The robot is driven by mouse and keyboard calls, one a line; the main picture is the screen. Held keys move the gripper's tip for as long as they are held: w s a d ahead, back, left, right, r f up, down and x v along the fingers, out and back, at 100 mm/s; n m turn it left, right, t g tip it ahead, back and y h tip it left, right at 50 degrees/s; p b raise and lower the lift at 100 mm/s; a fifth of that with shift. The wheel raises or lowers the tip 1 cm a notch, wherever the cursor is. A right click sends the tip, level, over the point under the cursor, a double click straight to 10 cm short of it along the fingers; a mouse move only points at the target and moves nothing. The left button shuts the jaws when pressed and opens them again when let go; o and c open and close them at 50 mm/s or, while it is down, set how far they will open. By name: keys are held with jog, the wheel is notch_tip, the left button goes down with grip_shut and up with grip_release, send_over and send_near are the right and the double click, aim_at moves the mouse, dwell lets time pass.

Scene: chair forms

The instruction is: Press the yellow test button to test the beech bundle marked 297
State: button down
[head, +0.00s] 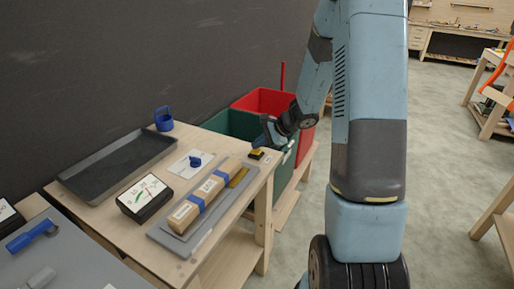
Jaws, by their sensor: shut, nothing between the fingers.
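The beech bundle (200,201) lies on a grey plate (165,238) on the wooden table, wrapped with blue bands and carrying white labels. The number on its labels is too small to read. The yellow test button (257,153) sits on a small dark base at the table's right back edge. My gripper (267,143) is shut and empty, pointing down just above and beside the button; I cannot tell whether it touches it. A meter with a white dial face (145,194) stands left of the bundle.
A dark empty tray (75,183) lies at the table's left back, with a blue cup (163,118) behind it. Green (229,124) and red (262,99) bins stand beyond the table.

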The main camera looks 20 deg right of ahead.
aim_at(259, 151)
jog(key=shift+r, duration=1.35)
jog(key=shift+r, duration=2.5)
jog(key=shift+r, duration=0.1)
jog(key=s+a+r+n+g+h, duration=0.1)
jog(key=s+a+r+n+h, duration=0.1)
jog(key=s+r+n, duration=0.7)
jog(key=s+a+r+n+h, duration=0.25)
jog(key=s+r, duration=0.35)
jog(key=s, duration=0.7)
jog(key=s+d+r+n+t+h, duration=0.1)
jog(key=s+d+r+n+h, duration=0.1)
jog(key=s, duration=0.7)
jog(key=shift+d+r+n+t+h, duration=0.3)
jog(key=shift+d+n+h, duration=0.35)
jog(key=shift+d+n, duration=0.4)
